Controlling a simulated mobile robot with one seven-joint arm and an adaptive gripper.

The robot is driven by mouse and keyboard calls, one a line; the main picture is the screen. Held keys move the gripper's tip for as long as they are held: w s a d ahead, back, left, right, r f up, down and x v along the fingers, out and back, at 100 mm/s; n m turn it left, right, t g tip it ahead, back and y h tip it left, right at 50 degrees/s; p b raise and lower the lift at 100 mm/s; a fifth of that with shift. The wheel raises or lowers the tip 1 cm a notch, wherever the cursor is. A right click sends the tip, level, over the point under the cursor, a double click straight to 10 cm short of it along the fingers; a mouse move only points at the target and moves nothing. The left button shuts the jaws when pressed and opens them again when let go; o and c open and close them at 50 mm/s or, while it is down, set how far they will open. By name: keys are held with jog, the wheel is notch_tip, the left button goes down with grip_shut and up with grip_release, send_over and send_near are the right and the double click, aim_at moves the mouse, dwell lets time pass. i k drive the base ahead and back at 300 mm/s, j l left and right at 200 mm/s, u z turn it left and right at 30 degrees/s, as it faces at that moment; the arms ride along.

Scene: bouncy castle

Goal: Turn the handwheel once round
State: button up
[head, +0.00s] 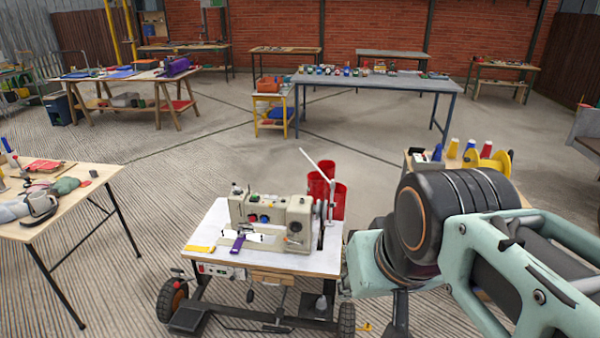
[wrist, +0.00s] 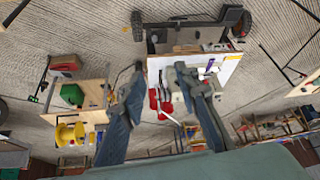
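A cream sewing machine (head: 272,222) stands on a white-topped wheeled cart (head: 215,222) in the head view. In the wrist view the scene is upside down and the white cart top (wrist: 224,72) is beyond my gripper, partly behind one finger. In the head view my arm is right of the cart and the fingers are mostly hidden.
Red buckets (head: 335,190) stand behind the cart's right side. A purple item (head: 237,244) and a yellow item (head: 200,249) lie on the cart top. A wooden table (head: 70,190) is at left. Thread cones and a yellow spool (head: 497,160) are behind my arm.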

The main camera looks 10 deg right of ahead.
aim_at(325, 210)
jog(key=k+l, duration=0.35)
jog(key=l, duration=0.2)
jog(key=i+l+u, duration=0.15)
jog(key=i, duration=0.2)
jog(key=i+l+u, duration=0.1)
jog(key=i+l, duration=0.15)
jog(key=i+l+u, duration=0.1)
jog(key=l, duration=0.3)
jog(key=i+l+u, duration=0.1)
jog(key=l, duration=0.3)
jog(key=i, duration=0.05)
